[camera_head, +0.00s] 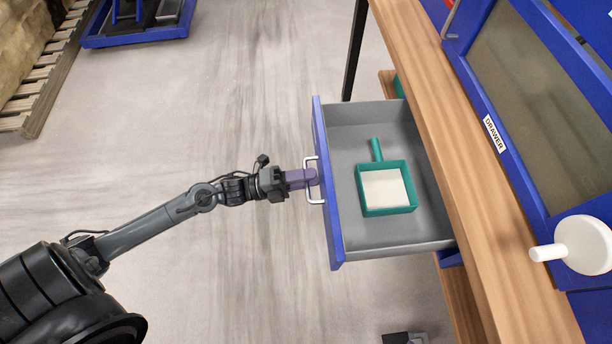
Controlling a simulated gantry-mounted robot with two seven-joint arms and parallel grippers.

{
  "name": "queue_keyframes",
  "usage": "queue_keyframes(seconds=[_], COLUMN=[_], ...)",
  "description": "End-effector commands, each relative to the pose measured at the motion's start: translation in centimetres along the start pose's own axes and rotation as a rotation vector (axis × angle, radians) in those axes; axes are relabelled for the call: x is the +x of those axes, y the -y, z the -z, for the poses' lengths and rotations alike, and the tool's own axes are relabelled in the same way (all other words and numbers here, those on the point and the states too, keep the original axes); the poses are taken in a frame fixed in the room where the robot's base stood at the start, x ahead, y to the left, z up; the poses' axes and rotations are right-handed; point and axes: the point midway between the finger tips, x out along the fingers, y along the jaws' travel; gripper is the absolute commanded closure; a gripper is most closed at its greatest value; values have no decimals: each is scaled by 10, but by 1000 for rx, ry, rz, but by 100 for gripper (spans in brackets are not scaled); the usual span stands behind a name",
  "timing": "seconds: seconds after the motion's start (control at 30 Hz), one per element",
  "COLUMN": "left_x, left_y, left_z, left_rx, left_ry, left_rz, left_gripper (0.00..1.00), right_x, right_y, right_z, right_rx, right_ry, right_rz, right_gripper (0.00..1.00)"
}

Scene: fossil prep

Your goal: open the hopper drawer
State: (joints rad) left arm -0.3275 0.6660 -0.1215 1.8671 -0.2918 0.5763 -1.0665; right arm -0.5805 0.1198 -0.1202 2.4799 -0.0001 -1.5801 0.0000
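The hopper drawer (352,238) has a blue front and a grey inside, and it stands pulled out from under the wooden bench. Its metal handle (308,193) is on the blue front, facing left. My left gripper (309,178) reaches in from the left, with its purple fingers at the handle. The fingers appear closed around the bar, though the drawer front and handle partly hide their tips. A teal square scoop (363,201) with a pale inside and a short handle lies in the drawer.
A white round knob (583,245) sticks out at right. The floor (230,100) left of the drawer is clear. A blue-framed cart (140,38) stands at top left.

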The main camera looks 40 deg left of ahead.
Motion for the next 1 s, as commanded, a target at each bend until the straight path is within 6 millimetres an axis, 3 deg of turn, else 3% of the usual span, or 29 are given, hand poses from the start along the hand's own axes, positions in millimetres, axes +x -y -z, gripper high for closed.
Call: queue_keyframes(seconds=[0.33,0.8,1.0], left_x=[-11,-86,-104], left_y=[0,0,0], left_z=[0,0,0], left_rx=[-2,-1,-1], left_ry=[1,0,0], left_rz=[-3,-3,-1], left_gripper=[71,71,71], right_x=[-1,-8,-10], right_y=[1,-1,-2], right_z=[1,3,3], right_rx=[4,-1,-5], right_ry=[0,0,1], right_rz=[3,-1,-4], right_gripper=[57,57,57])
